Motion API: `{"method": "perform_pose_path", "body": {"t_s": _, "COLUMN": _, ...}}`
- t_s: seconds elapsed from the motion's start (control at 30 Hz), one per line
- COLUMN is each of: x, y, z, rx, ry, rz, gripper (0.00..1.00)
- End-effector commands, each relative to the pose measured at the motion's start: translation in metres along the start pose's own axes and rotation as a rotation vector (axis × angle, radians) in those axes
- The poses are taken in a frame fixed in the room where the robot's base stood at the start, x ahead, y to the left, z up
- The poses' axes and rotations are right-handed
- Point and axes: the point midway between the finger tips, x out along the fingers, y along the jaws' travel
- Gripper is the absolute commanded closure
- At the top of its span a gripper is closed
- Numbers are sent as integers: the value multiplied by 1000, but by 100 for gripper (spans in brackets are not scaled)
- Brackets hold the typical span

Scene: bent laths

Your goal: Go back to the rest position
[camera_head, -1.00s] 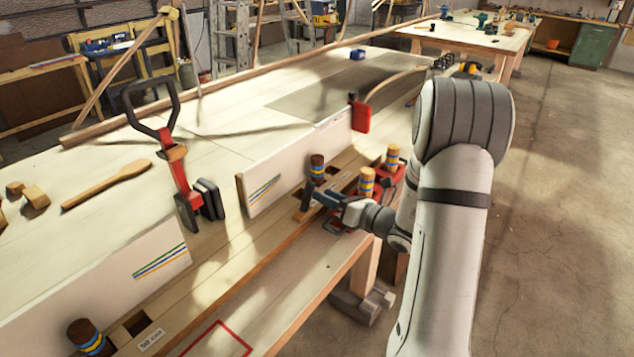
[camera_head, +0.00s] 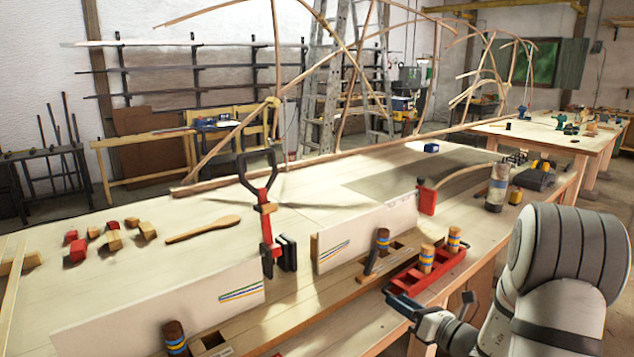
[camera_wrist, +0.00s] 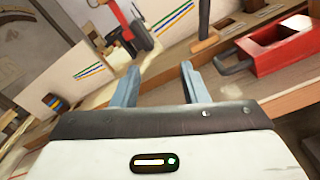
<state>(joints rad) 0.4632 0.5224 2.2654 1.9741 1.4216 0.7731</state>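My gripper (camera_head: 408,302) is at the front edge of the workbench (camera_head: 330,215), just in front of the red tray. In the wrist view my gripper (camera_wrist: 160,82) shows its two blue-grey fingers apart with nothing between them. The red tray (camera_head: 409,286) holds two wooden pegs (camera_head: 427,260) with blue and yellow bands, and it also shows at the right of the wrist view (camera_wrist: 280,50). My arm comes in from the lower right of the head view.
White boards (camera_head: 367,237) stand along the bench with a red-and-black clamp (camera_head: 266,225) between them. A dark-topped banded peg (camera_head: 382,241) stands in a slotted block. The bench middle is fairly clear.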

Motion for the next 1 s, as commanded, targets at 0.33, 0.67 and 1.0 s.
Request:
{"method": "perform_pose_path", "body": {"t_s": 0.33, "x": 5, "y": 75, "z": -11, "rx": -251, "ry": 202, "rz": 205, "gripper": 60}}
{"method": "perform_pose_path", "body": {"t_s": 0.67, "x": -23, "y": 172, "z": -45, "rx": -715, "ry": 498, "rz": 546, "gripper": 60}}
{"method": "perform_pose_path", "body": {"t_s": 1.0, "x": -123, "y": 226, "z": -77, "rx": -1633, "ry": 907, "rz": 1135, "gripper": 60}}
